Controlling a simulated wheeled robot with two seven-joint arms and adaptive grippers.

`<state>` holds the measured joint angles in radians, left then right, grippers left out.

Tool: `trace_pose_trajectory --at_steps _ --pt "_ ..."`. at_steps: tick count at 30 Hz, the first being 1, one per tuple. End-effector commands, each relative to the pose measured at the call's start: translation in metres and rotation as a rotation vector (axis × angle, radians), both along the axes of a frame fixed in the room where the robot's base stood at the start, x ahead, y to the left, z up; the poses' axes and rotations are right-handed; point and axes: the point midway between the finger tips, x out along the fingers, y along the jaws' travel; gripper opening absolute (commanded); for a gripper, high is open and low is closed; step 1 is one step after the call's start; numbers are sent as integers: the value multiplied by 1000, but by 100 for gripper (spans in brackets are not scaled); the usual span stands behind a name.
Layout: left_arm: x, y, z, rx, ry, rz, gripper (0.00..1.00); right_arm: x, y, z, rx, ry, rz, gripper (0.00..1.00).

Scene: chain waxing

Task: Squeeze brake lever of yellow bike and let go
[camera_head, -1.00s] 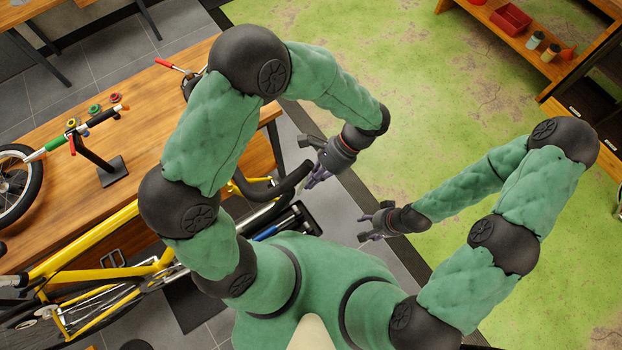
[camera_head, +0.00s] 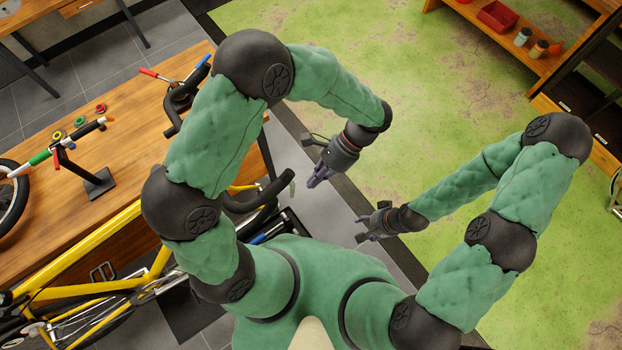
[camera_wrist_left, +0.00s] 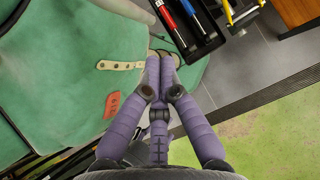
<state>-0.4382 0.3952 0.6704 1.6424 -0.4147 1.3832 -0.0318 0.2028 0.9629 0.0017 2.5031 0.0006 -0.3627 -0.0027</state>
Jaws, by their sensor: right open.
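The yellow bike (camera_head: 82,238) stands at the left in the head view, beside the workbench and partly hidden by my left arm. Its black handlebar (camera_head: 268,196) shows near the middle, with its grip end towards my left gripper. I cannot make out the brake lever clearly. My left gripper (camera_head: 318,178) hangs right of the grip end, apart from it. My right gripper (camera_head: 370,225) is open and empty, lower and further right.
The wooden workbench (camera_head: 130,125) at left holds a small stand (camera_head: 98,183) and another bike's handlebar. A black tool tray (camera_wrist_left: 205,35) with red and blue tools shows in the left wrist view. A shelf (camera_head: 470,12) with a red bin stands back right. Green floor is clear.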

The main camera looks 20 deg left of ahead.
Motion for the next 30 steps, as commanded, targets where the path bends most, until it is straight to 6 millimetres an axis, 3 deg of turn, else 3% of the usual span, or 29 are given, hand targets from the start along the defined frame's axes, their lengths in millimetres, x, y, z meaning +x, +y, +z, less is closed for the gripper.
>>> trace_pose_trajectory --at_steps 9,15,30 --pt "24 -22 52 -5 -10 0 0 -1 1 -9 1 2 2 56" --pt "33 -30 74 -4 -8 -1 0 -1 0 -12 0 2 1 56" --pt "35 -32 81 -3 -6 0 0 -1 0 -12 0 2 1 56"
